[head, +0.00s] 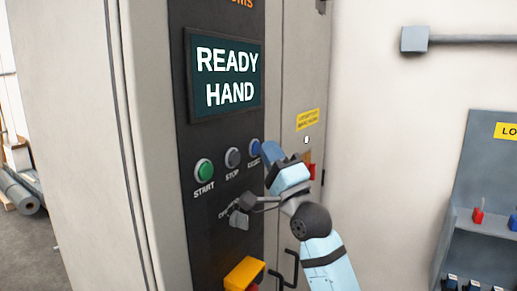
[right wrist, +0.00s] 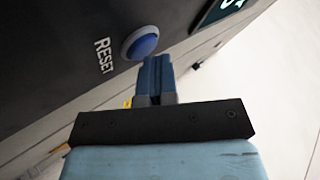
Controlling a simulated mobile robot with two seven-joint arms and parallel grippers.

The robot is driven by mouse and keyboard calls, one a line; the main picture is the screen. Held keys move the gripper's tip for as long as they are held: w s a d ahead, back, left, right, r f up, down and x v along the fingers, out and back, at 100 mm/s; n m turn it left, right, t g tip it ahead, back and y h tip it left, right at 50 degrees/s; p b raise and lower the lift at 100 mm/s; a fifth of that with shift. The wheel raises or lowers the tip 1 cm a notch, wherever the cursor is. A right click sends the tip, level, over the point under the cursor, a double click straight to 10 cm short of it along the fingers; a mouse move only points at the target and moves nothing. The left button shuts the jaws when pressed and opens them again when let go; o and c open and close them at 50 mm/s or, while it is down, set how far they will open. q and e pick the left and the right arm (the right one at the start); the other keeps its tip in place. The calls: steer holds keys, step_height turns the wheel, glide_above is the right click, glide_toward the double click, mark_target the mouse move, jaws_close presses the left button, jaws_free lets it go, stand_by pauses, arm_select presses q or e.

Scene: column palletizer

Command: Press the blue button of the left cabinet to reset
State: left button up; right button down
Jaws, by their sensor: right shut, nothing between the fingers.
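The blue RESET button (head: 254,148) is on the dark panel of the cabinet, right of the grey STOP button (head: 232,158) and the green START button (head: 204,171). My right gripper (head: 268,150) is shut and empty, its blue fingertips just right of the blue button in the head view. The right wrist view shows the blue button (right wrist: 143,46) with its pale ring and RESET label, and my shut fingers (right wrist: 155,70) beside it. I cannot tell whether the fingertips touch the panel. My left gripper is out of view.
The cabinet screen (head: 227,79) reads READY HAND. Below the buttons are a grey selector switch (head: 239,219) and a yellow part (head: 245,272). A black door handle (head: 287,270) is near my right arm. A grey shelf rack (head: 490,180) stands at the right wall.

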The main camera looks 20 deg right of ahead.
stand_by(0.5)
steer(key=shift+s+d, duration=0.4)
steer(key=shift+s, duration=0.15)
steer(key=shift+s+d+p, duration=0.25)
steer(key=shift+s+d, duration=0.55)
steer(key=shift+s, duration=0.2)
steer(key=shift+s+d+p, duration=0.25)
steer(key=shift+s+d, duration=0.5)
steer(key=shift+s, duration=0.25)
